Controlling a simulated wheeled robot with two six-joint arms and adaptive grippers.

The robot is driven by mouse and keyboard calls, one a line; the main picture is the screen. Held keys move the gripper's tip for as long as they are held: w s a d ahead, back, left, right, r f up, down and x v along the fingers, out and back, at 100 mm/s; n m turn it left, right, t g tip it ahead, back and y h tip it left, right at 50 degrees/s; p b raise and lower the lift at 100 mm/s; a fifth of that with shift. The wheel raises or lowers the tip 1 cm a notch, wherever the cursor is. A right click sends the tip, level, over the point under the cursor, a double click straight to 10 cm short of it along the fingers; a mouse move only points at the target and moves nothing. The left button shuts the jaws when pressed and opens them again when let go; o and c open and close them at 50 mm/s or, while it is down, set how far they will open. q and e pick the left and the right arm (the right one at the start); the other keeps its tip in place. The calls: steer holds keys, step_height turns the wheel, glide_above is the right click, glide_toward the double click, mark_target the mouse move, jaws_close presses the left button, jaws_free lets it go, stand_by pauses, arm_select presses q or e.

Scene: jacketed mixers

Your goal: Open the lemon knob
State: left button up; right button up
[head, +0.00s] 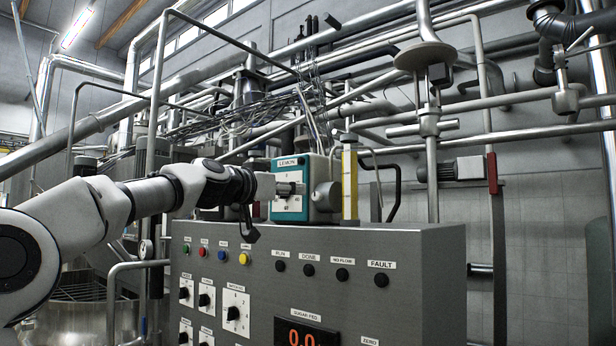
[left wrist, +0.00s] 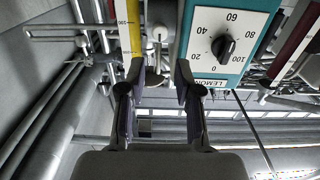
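The lemon unit (head: 319,171) is a pale box with a teal front frame and a LEMON label, standing on the grey control cabinet. Its white dial (head: 283,206) is partly hidden by my left gripper (head: 282,188) in the head view. In the left wrist view, seen upside down, the black lemon knob (left wrist: 223,48) sits at the middle of the dial, which is marked 0 to 100. My left gripper (left wrist: 158,70) is open there, its fingers apart with nothing held. The knob lies to the right of both fingers in that view. My right gripper is not seen.
A yellow gauge strip (head: 350,182) stands right of the lemon unit. The grey cabinet (head: 420,270) below carries coloured buttons, black dials and a red digital display (head: 306,336). Pipes and cables crowd the space behind.

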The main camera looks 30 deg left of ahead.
mark_target(315, 195)
arm_select(q)
steer(key=w+p, duration=0.1)
steer(key=w, duration=0.4)
steer(key=w+f+p, duration=0.1)
steer(key=w, duration=0.2)
steer(key=shift+d+p, duration=0.35)
steer(key=shift+d, duration=0.05)
steer(key=shift+s+a+r, duration=0.1)
steer(key=shift+s, duration=0.25)
jaws_close()
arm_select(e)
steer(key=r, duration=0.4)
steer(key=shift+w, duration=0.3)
